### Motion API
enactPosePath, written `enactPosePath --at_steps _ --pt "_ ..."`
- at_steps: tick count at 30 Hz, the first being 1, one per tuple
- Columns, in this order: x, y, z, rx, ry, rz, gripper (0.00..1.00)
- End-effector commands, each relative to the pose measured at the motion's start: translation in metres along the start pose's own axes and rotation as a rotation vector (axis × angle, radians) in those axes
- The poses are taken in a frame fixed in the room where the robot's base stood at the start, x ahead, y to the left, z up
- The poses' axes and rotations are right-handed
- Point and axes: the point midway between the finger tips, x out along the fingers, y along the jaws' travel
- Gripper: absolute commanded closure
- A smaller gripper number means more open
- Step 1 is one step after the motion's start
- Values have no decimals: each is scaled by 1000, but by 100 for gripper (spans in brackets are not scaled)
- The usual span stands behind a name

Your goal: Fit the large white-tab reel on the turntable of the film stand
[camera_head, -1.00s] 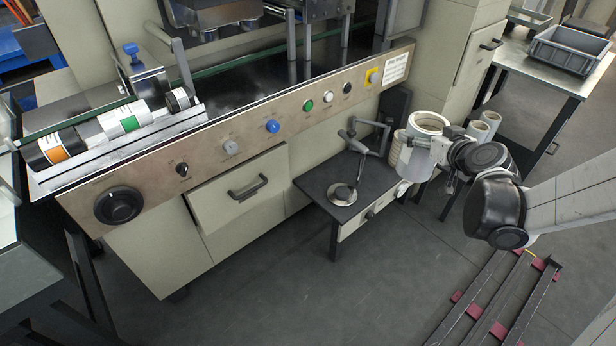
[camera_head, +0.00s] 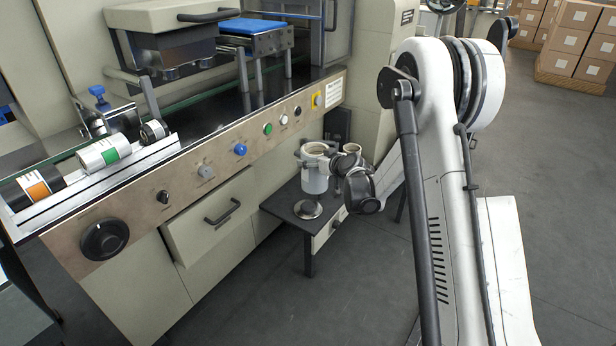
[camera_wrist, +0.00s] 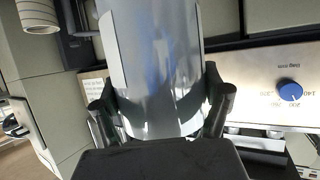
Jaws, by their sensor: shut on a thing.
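The large reel (camera_head: 315,180) is a wide, pale, glossy roll with a hollow core, held upright at the film stand. My gripper (camera_head: 327,160) is shut on it from the right side; in the wrist view its fingers (camera_wrist: 160,112) press on both sides of the reel (camera_wrist: 155,60). The turntable (camera_head: 307,209) is a round metal disc on the dark top of the film stand (camera_head: 282,203). The reel's lower edge shows just above and behind the disc; I cannot tell the exact gap. The stand's arm is mostly hidden behind the reel.
The wrapper's front panel with its blue knob (camera_head: 240,149) runs close behind the stand. Another pale roll (camera_head: 352,148) stands behind my gripper, partly hidden. The floor before the stand is clear.

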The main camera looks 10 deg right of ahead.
Motion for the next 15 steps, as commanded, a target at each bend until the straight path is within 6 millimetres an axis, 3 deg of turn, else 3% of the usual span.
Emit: enactPosePath --at_steps 1,6,12,15 --pt "19 4 10 0 0 -1 63" --pt "68 13 39 -2 1 -5 63" --pt "109 20 67 -3 1 -8 63" --pt "120 21 76 -4 1 -9 63"
